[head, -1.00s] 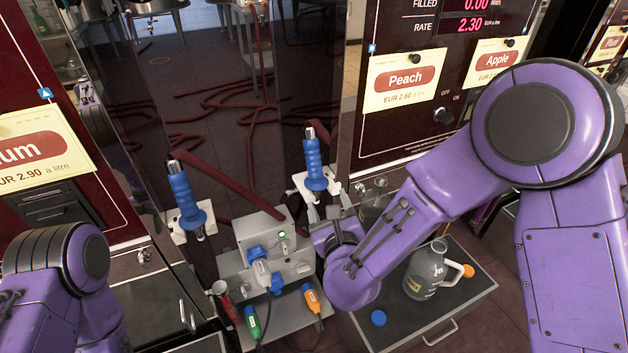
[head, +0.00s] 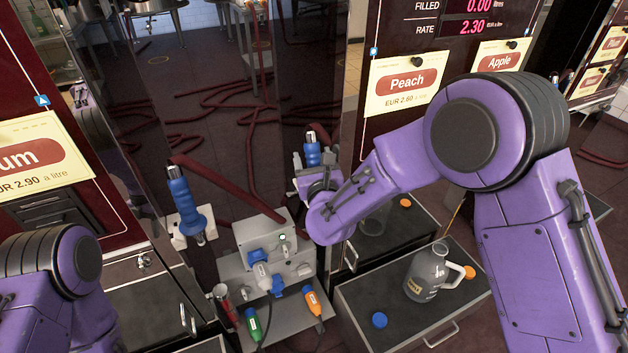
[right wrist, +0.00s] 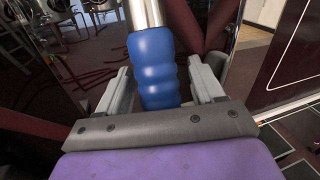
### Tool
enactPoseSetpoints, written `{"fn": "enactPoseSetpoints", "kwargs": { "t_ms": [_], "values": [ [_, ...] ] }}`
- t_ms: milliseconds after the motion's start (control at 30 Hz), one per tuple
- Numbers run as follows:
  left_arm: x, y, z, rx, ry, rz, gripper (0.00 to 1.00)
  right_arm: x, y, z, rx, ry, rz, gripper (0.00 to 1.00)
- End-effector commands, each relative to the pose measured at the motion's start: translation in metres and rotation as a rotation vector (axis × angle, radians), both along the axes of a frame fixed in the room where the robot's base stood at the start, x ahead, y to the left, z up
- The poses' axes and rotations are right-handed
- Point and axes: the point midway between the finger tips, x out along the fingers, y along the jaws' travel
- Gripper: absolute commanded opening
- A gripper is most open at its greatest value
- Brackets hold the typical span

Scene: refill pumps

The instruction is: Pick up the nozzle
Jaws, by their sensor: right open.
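Two blue-handled nozzles with metal tips stand in white holders. The left nozzle (head: 184,205) stands clear of my grippers. The right nozzle (head: 312,152) is partly hidden behind my right gripper (head: 309,172). In the right wrist view the blue ribbed grip of this nozzle (right wrist: 155,72) stands between the two grey fingers of my right gripper (right wrist: 156,88). The fingers are open, one on each side, with a gap visible at least on the right.
A grey socket box (head: 267,246) with blue, green and orange plugs stands between the nozzles. A grey jug (head: 424,275) and a blue cap (head: 379,320) sit on a dark-topped drawer unit (head: 365,295) at right. Red hoses (head: 215,100) lie on the floor behind.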

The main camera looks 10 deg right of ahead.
Motion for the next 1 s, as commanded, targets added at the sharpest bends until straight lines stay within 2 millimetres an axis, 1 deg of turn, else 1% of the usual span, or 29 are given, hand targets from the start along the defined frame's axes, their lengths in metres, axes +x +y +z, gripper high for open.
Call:
{"fn": "enactPoseSetpoints", "kwargs": {
  "t_ms": [133,167,200,267,300,333,367,600,733,867,900,967,1000],
  "values": [
    [0.000,0.000,0.000,0.000,0.000,0.000,0.70,0.000,0.000,-0.001,0.000,0.000,0.000,0.67],
    [0.000,0.000,0.000,0.000,0.000,0.000,0.70,0.000,0.000,-0.001,0.000,0.000,0.000,0.64],
    [0.000,0.000,0.000,0.000,0.000,0.000,0.70,0.000,0.000,-0.001,0.000,0.000,0.000,0.51],
    [0.000,0.000,0.000,0.000,0.000,0.000,0.70,0.000,0.000,0.000,0.000,0.000,0.001,0.31],
    [0.000,0.000,0.000,0.000,0.000,0.000,0.70,0.000,0.000,0.000,0.000,0.000,0.001,0.18],
    [0.000,0.000,0.000,0.000,0.000,0.000,0.70,0.000,0.000,0.000,0.000,0.000,0.001,0.09],
    [0.000,0.000,0.000,0.000,0.000,0.000,0.70,0.000,0.001,0.000,0.000,0.000,0.001,0.05],
    [0.000,0.000,0.000,0.000,0.000,0.000,0.70,0.000,0.001,0.001,0.000,-0.001,0.000,0.05],
    [0.000,0.000,0.001,0.000,0.000,0.000,0.70,0.000,0.000,0.009,0.001,-0.002,0.000,0.05],
    [0.000,0.000,0.002,0.000,0.000,0.000,0.70,0.000,0.000,0.030,0.004,-0.004,-0.002,0.05],
    [0.000,0.000,0.002,0.000,0.000,0.000,0.70,-0.003,0.000,0.038,0.005,-0.004,-0.001,0.05],
    [0.000,0.000,0.002,0.000,0.000,0.000,0.70,-0.014,0.001,0.049,0.005,-0.003,-0.001,0.05],
    [0.000,0.000,0.002,0.000,0.000,0.000,0.70,-0.021,0.001,0.057,0.005,-0.004,0.000,0.05]
  ]
}}
